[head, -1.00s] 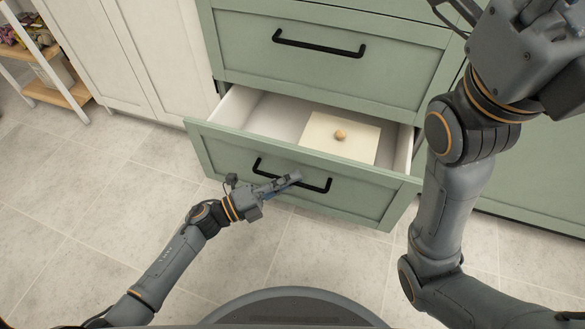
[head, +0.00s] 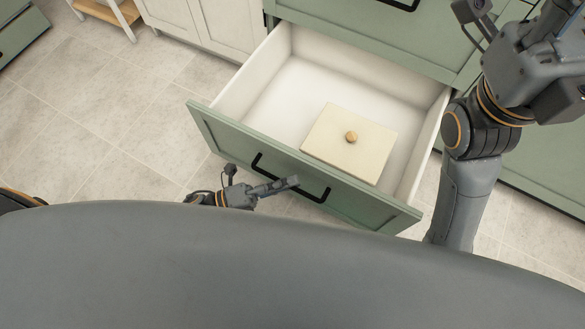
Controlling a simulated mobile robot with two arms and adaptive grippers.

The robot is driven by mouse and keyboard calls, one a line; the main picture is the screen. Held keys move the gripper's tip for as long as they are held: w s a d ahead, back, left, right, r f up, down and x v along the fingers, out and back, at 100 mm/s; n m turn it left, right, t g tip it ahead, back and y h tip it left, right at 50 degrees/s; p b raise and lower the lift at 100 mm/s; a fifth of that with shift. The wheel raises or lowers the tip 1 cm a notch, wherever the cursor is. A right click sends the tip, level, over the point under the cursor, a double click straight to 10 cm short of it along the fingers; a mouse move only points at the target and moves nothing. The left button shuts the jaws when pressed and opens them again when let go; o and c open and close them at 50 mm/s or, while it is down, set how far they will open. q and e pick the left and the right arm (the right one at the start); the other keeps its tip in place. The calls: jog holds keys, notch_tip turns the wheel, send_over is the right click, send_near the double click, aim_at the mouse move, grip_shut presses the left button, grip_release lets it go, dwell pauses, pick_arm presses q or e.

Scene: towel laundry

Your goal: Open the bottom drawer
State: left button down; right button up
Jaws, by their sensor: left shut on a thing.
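The bottom drawer (head: 215,128) is green in front with a white inside, and it stands pulled far out of the cabinet. Its black bar handle (head: 312,192) runs along the front panel. My left gripper (head: 288,183) is at the handle, shut on it near its middle. Most of my left arm is hidden behind my own body at the bottom of the view. My right gripper is not clearly in view; only dark links of my right arm show at the right edge.
A flat cream box or board (head: 340,158) with a small round wooden knob (head: 351,137) lies in the drawer. Another closed green drawer (head: 360,25) is above. A white cabinet (head: 215,25) and a wooden shelf (head: 110,10) stand at the back left. The tiled floor (head: 110,110) at left is clear.

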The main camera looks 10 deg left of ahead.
pick_arm(q)
jog(key=shift+s, duration=0.15)
jog(key=c, duration=1.4)
grip_release()
jog(key=shift+a, duration=0.1)
jog(key=v, duration=1.2)
